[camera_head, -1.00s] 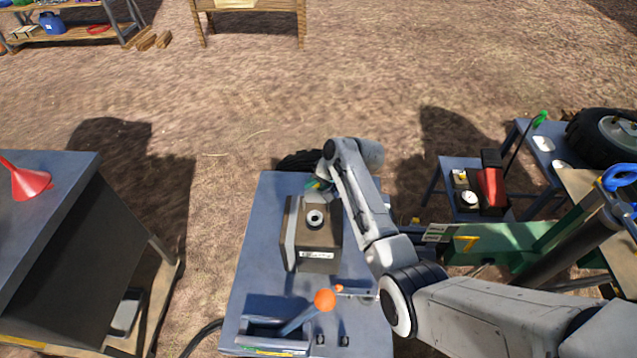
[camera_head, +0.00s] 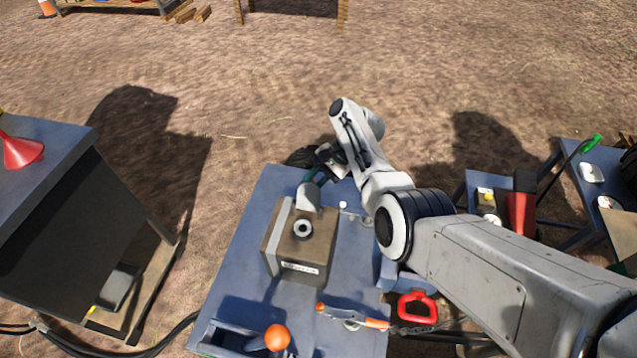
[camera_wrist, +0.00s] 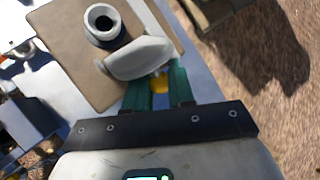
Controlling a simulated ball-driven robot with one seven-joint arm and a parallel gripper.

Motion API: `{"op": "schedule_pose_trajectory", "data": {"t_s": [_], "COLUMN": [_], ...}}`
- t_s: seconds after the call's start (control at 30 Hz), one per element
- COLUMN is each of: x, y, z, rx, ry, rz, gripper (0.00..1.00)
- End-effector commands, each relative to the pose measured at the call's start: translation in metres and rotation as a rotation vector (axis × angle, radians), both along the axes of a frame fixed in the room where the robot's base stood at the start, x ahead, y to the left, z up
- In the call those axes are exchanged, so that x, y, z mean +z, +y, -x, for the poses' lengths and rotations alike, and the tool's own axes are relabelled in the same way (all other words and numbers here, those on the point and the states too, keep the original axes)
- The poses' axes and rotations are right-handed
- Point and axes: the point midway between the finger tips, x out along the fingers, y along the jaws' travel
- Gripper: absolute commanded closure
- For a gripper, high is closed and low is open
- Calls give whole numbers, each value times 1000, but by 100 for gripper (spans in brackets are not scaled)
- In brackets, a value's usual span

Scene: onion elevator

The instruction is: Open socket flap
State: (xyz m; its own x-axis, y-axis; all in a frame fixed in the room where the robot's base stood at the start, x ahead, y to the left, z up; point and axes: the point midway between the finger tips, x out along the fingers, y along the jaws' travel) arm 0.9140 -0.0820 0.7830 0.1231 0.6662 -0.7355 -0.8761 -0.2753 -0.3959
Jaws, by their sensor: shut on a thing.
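A brown box (camera_head: 312,240) stands on the blue table, with a round light-rimmed socket (camera_head: 302,229) with a dark centre on its top. A pale grey flap (camera_head: 308,197) stands at the far edge of the box, beside the socket. In the wrist view the socket (camera_wrist: 102,24) is uncovered, and the rounded flap (camera_wrist: 140,58) lies next to it. My gripper (camera_head: 315,177) is at the far side of the box. Its green fingers (camera_wrist: 160,88) are shut on the flap, with a small yellow part between them. The exact contact is partly hidden behind the flap.
The blue table (camera_head: 235,270) carries an orange-knobbed lever (camera_head: 277,338) and an orange-handled tool (camera_head: 350,317) nearer me. A red handle (camera_head: 417,308) is to the right, below my arm. A dark cabinet (camera_head: 85,210) with a red funnel (camera_head: 20,150) stands left.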

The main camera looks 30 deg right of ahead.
Motion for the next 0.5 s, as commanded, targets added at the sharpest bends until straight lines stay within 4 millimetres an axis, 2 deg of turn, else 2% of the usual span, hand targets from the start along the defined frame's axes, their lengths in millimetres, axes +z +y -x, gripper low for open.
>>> {"op": "schedule_pose_trajectory", "data": {"t_s": [0.03,0.5], "x": [-4,-5], "y": [1,3], "z": [1,2], "rx": [-1,-2], "ry": [11,33], "rz": [-6,-25], "gripper": [100,100]}}
